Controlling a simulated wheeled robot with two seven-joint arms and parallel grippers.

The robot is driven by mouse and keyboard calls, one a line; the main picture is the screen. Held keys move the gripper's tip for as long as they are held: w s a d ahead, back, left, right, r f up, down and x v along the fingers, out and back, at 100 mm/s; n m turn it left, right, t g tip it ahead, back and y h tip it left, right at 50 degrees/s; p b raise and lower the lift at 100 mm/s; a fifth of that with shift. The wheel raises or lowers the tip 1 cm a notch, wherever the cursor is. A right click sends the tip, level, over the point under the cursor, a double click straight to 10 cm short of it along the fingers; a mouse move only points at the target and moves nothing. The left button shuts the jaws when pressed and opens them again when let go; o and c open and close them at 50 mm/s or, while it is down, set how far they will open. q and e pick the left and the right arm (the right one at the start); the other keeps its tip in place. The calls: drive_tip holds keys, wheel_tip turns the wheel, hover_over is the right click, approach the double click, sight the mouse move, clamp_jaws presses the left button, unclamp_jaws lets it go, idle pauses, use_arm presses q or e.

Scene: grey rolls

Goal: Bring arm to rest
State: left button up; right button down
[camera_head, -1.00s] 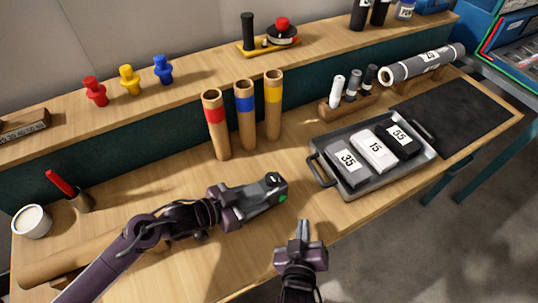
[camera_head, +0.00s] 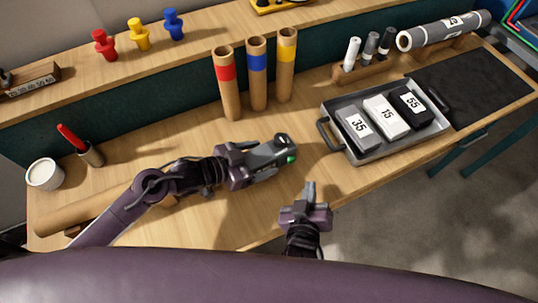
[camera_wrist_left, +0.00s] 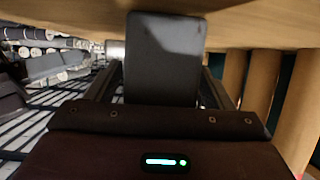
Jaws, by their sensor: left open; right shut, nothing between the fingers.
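My left gripper (camera_head: 284,150) reaches in from the left over the middle of the wooden bench and is open, with nothing seen held in it. In the left wrist view a dark block-like part fills the middle, and I cannot tell its gap there. My right gripper (camera_head: 309,190) is by the bench's front edge, to the right of and nearer than the left one. It is shut and empty, its fingers pointing away from me.
A grey tray (camera_head: 326,134) holding blocks marked 35, 15 and 55 stands right of both grippers. Three upright tubes (camera_head: 258,85) stand behind the left gripper. A brown roll (camera_head: 70,217) lies under the left arm. A white cup (camera_head: 45,174) is at far left.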

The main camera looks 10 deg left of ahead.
use_arm(q)
drive_tip(key=v, duration=0.6)
drive_tip(key=shift+s+a+r, duration=0.1)
drive_tip(key=shift+s+a, duration=0.05)
drive_tip(key=shift+s+a+r, duration=0.15)
drive_tip(key=shift+a+r, duration=0.1)
drive_tip(key=shift+r, duration=0.05)
